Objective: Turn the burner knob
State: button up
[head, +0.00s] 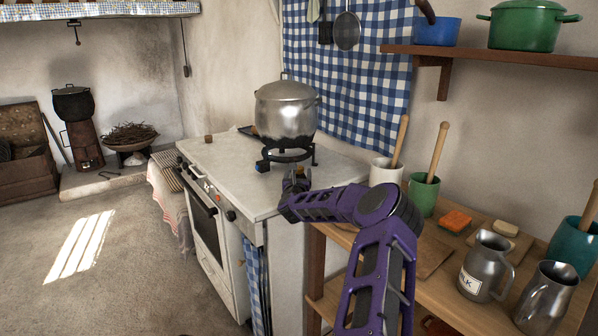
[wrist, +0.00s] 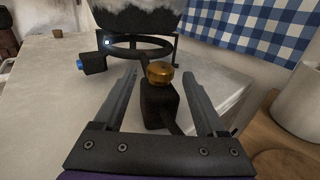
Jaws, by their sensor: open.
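A brass-coloured burner knob (wrist: 160,72) sits on a black block (wrist: 158,103) joined to the black burner ring (wrist: 140,52) in the wrist view. My gripper (wrist: 159,76) is open, with one finger on each side of the knob and block. Gaps show between the fingers and the knob, so it is not clasped. In the head view my gripper (head: 296,181) is at the front of the burner stand (head: 287,155), over the stove top. The knob is too small to make out clearly there.
A lidded silver pot (head: 286,110) stands on the burner. A blue-ended fitting (wrist: 91,64) juts from the ring's left. A wooden table (head: 440,283) with mugs and jugs stands at right.

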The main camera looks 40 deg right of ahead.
aim_at(299, 172)
jog(key=shift+x, duration=1.6)
grip_shut()
